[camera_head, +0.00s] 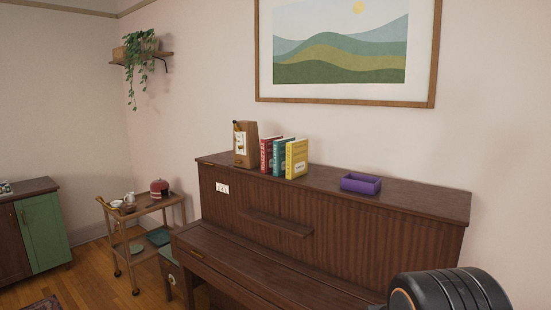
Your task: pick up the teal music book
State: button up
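The teal music book (278,158) stands upright on top of the brown upright piano (400,201). It is in a short row, between a red book (266,154) on its left and a yellow book (298,159) on its right. The books stand close together, so most of the teal cover is hidden and mainly its spine and top edge show. A black rounded part of my arm shows at the bottom right, in front of the piano. My gripper is not in view.
A brown wooden box-like object (250,143) stands left of the books on the piano top. A purple tray (361,183) lies to their right, with bare top between. A framed picture (340,87) hangs above. A wooden cart (150,206) stands left of the piano.

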aim_at(279, 146)
jog(key=i+j+z, duration=0.1)
jog(key=z, duration=0.95)
jog(key=i+j+z, duration=0.1)
jog(key=j+z, duration=0.2)
jog(key=i+j+z, duration=0.1)
jog(key=j+z, duration=0.5)
jog(key=j, duration=0.55)
jog(key=j+z, duration=0.35)
jog(key=j, duration=0.45)
jog(key=k+j, duration=0.1)
jog(key=j, duration=0.5)
jog(key=j+z, duration=0.1)
jog(key=j, duration=0.5)
jog(key=k+j, duration=0.15)
jog(key=j, duration=0.45)
jog(key=k+j, duration=0.1)
jog(key=j, duration=0.5)
jog(key=z, duration=0.05)
